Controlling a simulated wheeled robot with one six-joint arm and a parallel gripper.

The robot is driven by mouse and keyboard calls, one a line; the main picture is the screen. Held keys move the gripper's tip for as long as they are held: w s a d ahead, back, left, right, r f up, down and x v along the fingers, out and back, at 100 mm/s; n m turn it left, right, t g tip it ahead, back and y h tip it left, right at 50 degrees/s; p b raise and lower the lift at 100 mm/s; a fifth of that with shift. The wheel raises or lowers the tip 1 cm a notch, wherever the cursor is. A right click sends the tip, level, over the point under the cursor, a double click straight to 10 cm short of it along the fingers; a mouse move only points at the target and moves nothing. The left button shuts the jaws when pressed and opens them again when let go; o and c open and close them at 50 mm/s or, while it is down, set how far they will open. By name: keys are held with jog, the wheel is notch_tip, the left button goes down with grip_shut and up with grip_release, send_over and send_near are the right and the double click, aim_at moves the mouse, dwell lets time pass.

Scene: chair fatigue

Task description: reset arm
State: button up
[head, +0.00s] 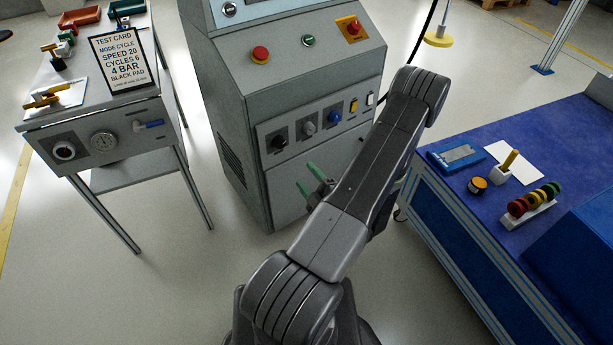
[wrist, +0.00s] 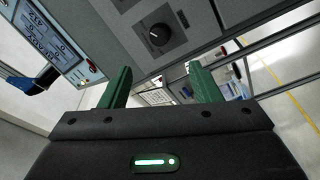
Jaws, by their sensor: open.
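My arm reaches up and away across the middle of the head view. My gripper (head: 316,178) shows partly behind the arm, its green fingers in front of the lower front of the grey control cabinet (head: 235,110). In the wrist view my gripper (wrist: 160,88) has its two green fingers well apart, with nothing between them. A black rotary knob (wrist: 159,34) on a grey panel is above and beyond the fingers in that view. Part of the gripper is hidden by the arm in the head view.
The cabinet bears a red button (head: 261,54) and several knobs. A grey side table (head: 100,104) with a test card (head: 117,60) stands at the left. A blue workbench (head: 455,188) with small parts is at the right. Open floor (head: 150,290) lies at the lower left.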

aim_at(282, 145)
jog(key=x, duration=1.4)
jog(key=shift+s, duration=0.1)
